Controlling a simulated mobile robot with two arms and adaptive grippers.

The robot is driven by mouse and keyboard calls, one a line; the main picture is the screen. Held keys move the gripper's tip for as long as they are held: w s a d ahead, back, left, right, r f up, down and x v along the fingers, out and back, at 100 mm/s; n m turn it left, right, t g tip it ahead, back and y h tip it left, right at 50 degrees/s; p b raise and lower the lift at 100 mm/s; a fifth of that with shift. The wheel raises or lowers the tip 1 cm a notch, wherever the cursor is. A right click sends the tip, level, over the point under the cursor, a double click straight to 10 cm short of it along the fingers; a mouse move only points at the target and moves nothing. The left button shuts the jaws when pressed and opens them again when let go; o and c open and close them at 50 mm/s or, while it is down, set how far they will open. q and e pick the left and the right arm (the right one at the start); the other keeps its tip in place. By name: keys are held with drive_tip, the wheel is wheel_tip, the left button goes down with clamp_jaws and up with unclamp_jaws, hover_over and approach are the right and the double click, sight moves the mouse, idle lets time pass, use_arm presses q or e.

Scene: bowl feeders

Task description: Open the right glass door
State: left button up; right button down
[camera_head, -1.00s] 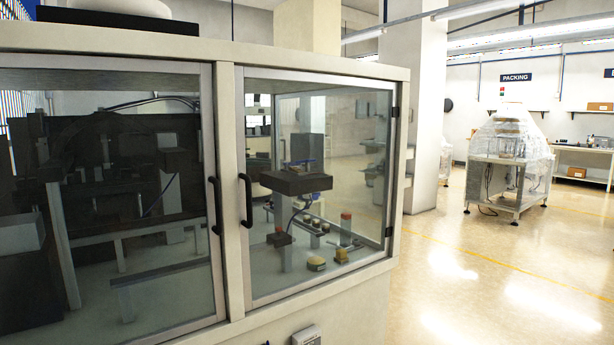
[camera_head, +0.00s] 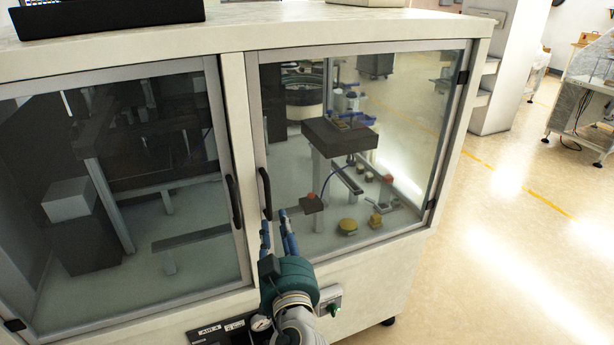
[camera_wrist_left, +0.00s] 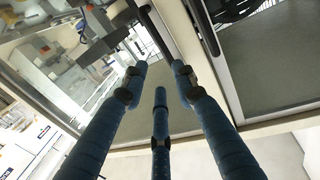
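The right glass door (camera_head: 405,165) is closed in its light frame on the cabinet. Its black vertical handle (camera_head: 265,189) is on the door's left side. My left gripper (camera_head: 275,217), with blue fingers, is at the lower end of this handle. In the left wrist view the fingers (camera_wrist_left: 159,72) are spread open, and the dark handle (camera_wrist_left: 157,35) lies just beyond their tips, roughly in line with the gap between them. I cannot tell whether a finger touches it. My right gripper is in neither view.
The left glass door (camera_head: 150,220) is closed, with its own black handle (camera_head: 234,202) close to the left of my gripper. A gauge and control panel (camera_head: 235,330) sit below the doors. Open floor (camera_head: 500,230) lies to the right of the cabinet.

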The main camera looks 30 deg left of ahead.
sight(270, 198)
use_arm(q)
drive_tip(key=p+x, duration=0.4)
drive_tip(key=x, duration=0.5)
drive_tip(key=shift+a+r, duration=0.15)
drive_tip(key=shift+a, duration=0.15)
drive_tip(key=shift+w+a, duration=0.4)
drive_tip(key=shift+a, duration=0.05)
clamp_jaws()
